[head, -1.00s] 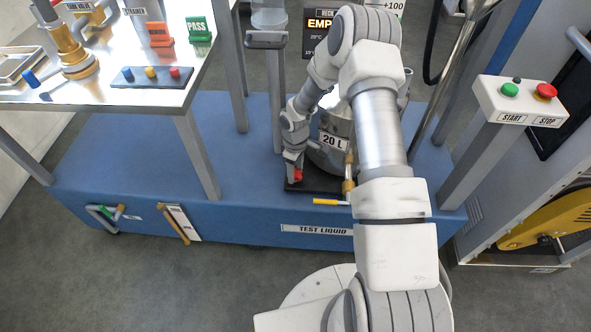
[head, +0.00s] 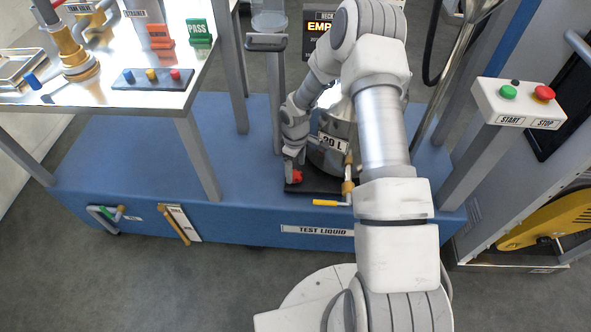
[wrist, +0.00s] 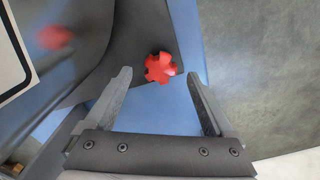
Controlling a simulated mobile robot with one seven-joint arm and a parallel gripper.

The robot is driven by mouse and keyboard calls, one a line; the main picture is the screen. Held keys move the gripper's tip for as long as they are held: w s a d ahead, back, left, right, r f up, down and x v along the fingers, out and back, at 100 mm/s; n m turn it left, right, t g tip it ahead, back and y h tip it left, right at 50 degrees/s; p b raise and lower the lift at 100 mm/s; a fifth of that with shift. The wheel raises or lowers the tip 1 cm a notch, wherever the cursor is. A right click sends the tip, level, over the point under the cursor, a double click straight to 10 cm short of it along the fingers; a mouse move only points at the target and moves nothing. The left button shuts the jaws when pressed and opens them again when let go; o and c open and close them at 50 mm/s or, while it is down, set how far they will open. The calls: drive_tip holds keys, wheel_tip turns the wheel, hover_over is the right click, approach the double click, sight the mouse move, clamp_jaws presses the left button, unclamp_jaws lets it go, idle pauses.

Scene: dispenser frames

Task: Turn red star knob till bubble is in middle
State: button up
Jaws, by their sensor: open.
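The red star knob (wrist: 160,68) sits on a dark base plate (head: 322,190) beside the steel 20 L vessel (head: 333,160). In the wrist view it lies just beyond the fingertips, roughly midway between them and a little left. In the head view the knob (head: 297,176) shows just below my gripper (head: 291,170). My gripper is open and empty, with its two fingers (wrist: 159,73) apart and no clear contact with the knob. I cannot make out the bubble in either view.
A yellow-handled valve (head: 327,203) sticks out at the front of the vessel, right of the knob. The blue bench (head: 150,165) is clear on the left. A START/STOP box (head: 520,104) stands at right. The steel table (head: 100,101) is at upper left.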

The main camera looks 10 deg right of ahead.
wheel_tip(320, 180, up, 15)
drive_tip(key=p, duration=0.3)
drive_tip(key=shift+p, duration=0.35)
drive_tip(key=shift+r, duration=0.1)
wheel_tip(320, 180, up, 14)
drive_tip(key=f+m+t+h, duration=0.1)
drive_tip(key=m, duration=0.1)
hover_over(296, 175)
drive_tip(key=s+d, duration=0.1)
drive_tip(key=s, duration=0.3)
drive_tip(key=s+r+m+t, duration=0.25)
drive_tip(key=s+r, duration=0.35)
drive_tip(key=r, duration=0.4)
drive_tip(key=s+a+r+m+t+y, duration=0.1)
drive_tip(key=s+r+m, duration=0.25)
drive_tip(key=s, duration=0.55)
drive_tip(key=s+a+r+m+t, duration=0.1)
drive_tip(key=s+r+m, duration=0.1)
drive_tip(key=s+r, duration=0.45)
wheel_tip(296, 175, up, 13)
drive_tip(key=s+p, duration=0.1)
drive_tip(key=p, duration=1.3)
drive_tip(key=shift+s+d+f+p, duration=0.15)
drive_tip(key=shift+s+d+p, duration=0.05)
drive_tip(key=shift+d+p, duration=0.15)
